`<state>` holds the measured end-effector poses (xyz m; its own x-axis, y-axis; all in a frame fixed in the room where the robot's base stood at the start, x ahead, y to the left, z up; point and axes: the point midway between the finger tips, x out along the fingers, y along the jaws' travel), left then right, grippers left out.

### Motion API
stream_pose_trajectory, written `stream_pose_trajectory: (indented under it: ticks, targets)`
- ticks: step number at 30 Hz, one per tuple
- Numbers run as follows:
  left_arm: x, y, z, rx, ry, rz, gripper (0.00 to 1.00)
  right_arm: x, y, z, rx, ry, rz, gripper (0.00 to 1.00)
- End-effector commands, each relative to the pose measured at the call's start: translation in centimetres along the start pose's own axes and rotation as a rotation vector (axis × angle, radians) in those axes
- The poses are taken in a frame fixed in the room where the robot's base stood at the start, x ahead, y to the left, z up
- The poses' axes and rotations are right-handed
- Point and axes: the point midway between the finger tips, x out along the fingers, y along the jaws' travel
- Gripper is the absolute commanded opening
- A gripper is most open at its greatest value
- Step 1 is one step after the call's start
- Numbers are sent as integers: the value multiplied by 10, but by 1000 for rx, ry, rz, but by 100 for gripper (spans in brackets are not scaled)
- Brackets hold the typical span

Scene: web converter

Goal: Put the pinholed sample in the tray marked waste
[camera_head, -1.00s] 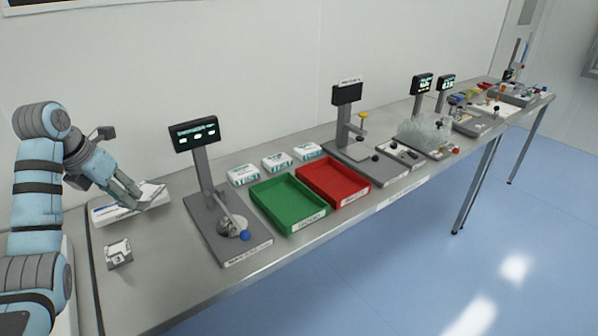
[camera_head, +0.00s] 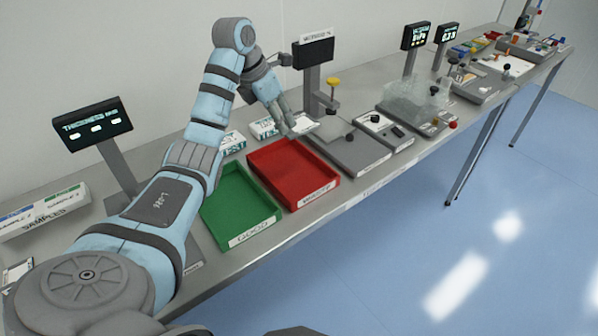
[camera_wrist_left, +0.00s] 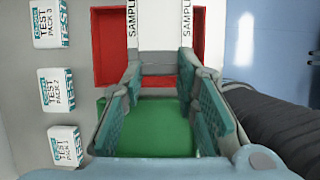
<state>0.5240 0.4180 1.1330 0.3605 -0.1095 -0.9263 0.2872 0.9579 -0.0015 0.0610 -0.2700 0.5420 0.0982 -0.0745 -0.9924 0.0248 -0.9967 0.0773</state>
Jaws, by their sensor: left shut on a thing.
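My left gripper (camera_head: 287,122) is shut on a white sample sheet (camera_head: 304,125) and holds it above the far right end of the red tray (camera_head: 290,172). In the left wrist view the sheet (camera_wrist_left: 158,25) bears printed SAMPLE strips and sticks out past the fingers (camera_wrist_left: 160,85), with red tray showing on both sides of it. No pinholes can be made out. The red tray's front label appears to read WASTE. The green tray (camera_head: 240,205), labelled GOOD, stands beside it to the left. My right gripper is out of view.
White test packs (camera_head: 265,128) lie behind the trays. A display stand (camera_head: 92,125) is at left, partly behind my arm, with a samples box (camera_head: 45,212) further left. A gauge stand (camera_head: 313,75) on a grey base (camera_head: 350,152) stands right of the red tray.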

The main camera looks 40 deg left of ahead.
Motion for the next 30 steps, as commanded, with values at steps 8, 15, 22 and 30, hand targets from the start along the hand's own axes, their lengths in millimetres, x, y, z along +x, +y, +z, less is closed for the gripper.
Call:
stream_pose_trajectory:
  ticks: [8,15,22,30]
  targets:
    - [104,-3,-39,4,8,-4,1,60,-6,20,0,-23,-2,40]
    - [140,-2,-55,2,6,-3,1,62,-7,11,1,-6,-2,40]
    - [168,-1,-67,1,3,-2,1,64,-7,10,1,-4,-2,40]
    - [170,-1,-68,1,4,-2,1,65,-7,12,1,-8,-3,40]
